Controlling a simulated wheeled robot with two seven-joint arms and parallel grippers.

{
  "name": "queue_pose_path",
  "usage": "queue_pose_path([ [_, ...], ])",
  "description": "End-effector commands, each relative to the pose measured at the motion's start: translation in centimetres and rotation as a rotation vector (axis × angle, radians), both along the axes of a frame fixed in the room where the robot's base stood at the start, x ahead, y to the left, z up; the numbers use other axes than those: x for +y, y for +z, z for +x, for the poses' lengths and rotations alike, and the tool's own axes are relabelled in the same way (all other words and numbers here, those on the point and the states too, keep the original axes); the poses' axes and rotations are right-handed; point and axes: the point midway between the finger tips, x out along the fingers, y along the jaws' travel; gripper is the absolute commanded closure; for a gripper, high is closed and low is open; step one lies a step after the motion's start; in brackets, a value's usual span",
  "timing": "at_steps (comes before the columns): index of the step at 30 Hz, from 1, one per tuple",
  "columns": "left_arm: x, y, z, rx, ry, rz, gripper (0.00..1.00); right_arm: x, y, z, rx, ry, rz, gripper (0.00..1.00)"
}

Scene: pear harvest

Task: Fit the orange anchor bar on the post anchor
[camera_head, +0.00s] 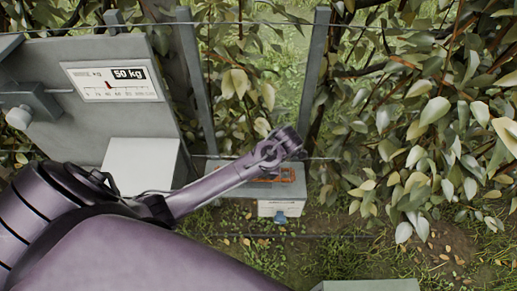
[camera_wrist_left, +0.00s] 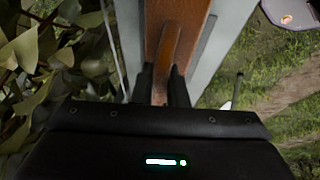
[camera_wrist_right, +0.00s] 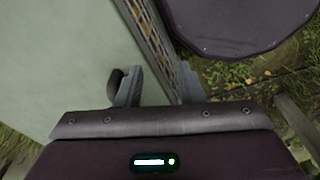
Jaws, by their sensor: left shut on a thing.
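My left gripper (camera_wrist_left: 161,85) is shut on the narrow grip of the orange-brown anchor bar (camera_wrist_left: 178,20). The bar runs away from the fingers to the top edge of the left wrist view. A pale grey surface (camera_wrist_left: 217,40) lies behind it; I cannot tell whether they touch, or whether this is the post anchor. In the head view my left arm reaches over a grey box with a small orange part (camera_head: 272,176); the fingers are not clearly visible there. My right gripper (camera_wrist_right: 156,88) is open, beside a pale green panel (camera_wrist_right: 65,60) and a perforated strip (camera_wrist_right: 152,28).
Two grey posts stand behind, one at the centre (camera_head: 314,75) and one left (camera_head: 197,85). A wire crosses between leafy branches (camera_head: 440,130). A grey scale panel marked 50 kg (camera_head: 110,85) stands at left. A white label box (camera_head: 280,208) is below the grey box.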

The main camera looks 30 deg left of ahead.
Motion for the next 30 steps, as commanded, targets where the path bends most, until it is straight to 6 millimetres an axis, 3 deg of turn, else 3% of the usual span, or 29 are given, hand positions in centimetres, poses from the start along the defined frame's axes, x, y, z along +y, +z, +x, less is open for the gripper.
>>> queue_pose_path([
  [17,-0.02,-0.70,0.03,-0.001,-0.001,0.000,1.00,0.02,-0.42,-0.01,0.000,0.000,0.000,0.65],
  [18,-0.02,-0.69,0.03,-0.001,-0.001,0.000,0.85,0.02,-0.40,-0.01,0.000,0.000,0.000,0.65],
  [23,-0.02,-0.67,0.02,-0.001,-0.001,0.000,0.64,0.01,-0.38,-0.01,0.000,0.000,0.000,0.65],
  [30,-0.03,-0.68,0.01,0.000,0.000,0.000,0.62,0.01,-0.41,0.00,0.000,0.000,0.000,0.65],
])
